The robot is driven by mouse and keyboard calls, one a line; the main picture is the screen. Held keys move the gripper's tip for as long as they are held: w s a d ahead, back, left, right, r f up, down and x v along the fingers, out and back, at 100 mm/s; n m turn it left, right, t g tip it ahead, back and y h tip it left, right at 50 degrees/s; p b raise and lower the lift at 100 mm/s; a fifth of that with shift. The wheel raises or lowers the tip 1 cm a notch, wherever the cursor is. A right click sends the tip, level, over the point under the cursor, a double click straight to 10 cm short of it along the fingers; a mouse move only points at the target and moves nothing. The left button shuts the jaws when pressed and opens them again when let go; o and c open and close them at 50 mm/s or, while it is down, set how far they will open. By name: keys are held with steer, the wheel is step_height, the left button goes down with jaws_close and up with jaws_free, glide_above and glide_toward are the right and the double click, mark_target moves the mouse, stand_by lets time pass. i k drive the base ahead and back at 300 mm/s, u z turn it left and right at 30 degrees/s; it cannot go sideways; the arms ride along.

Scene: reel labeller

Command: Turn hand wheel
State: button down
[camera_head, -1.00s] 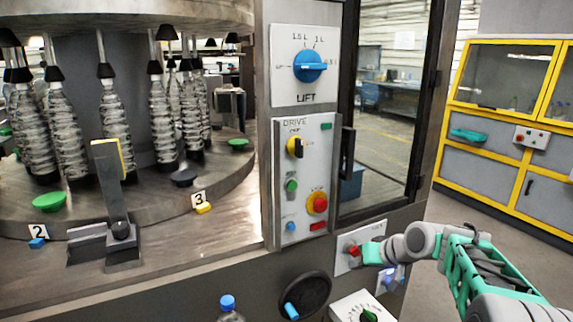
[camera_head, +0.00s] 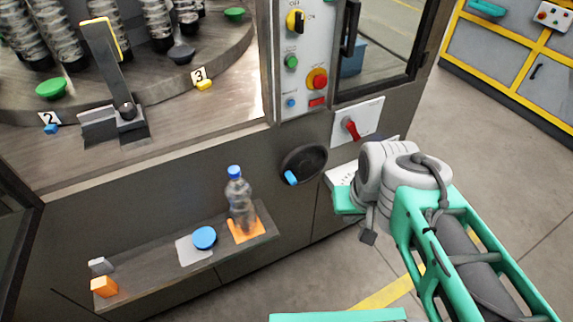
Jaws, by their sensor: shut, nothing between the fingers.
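The hand wheel (camera_head: 304,164) is a black round wheel on the grey front panel of the machine, near the middle of the view. Its blue handle (camera_head: 291,178) sits at the lower left of the rim. My gripper (camera_head: 368,237) is to the right of the wheel and lower in the picture, apart from it. It points down, and its small grey fingers are shut and empty. The wrist partly covers the white dial plate (camera_head: 338,175) beside the wheel.
A red rotary switch (camera_head: 351,128) is above my wrist. The control panel (camera_head: 305,50) is above the wheel. Floor is clear at right.

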mark_target(304, 163)
steer(key=u, duration=0.45)
steer(key=k, duration=1.2)
steer(key=u, duration=1.1)
steer(key=i, duration=1.45)
steer(key=z, duration=0.75)
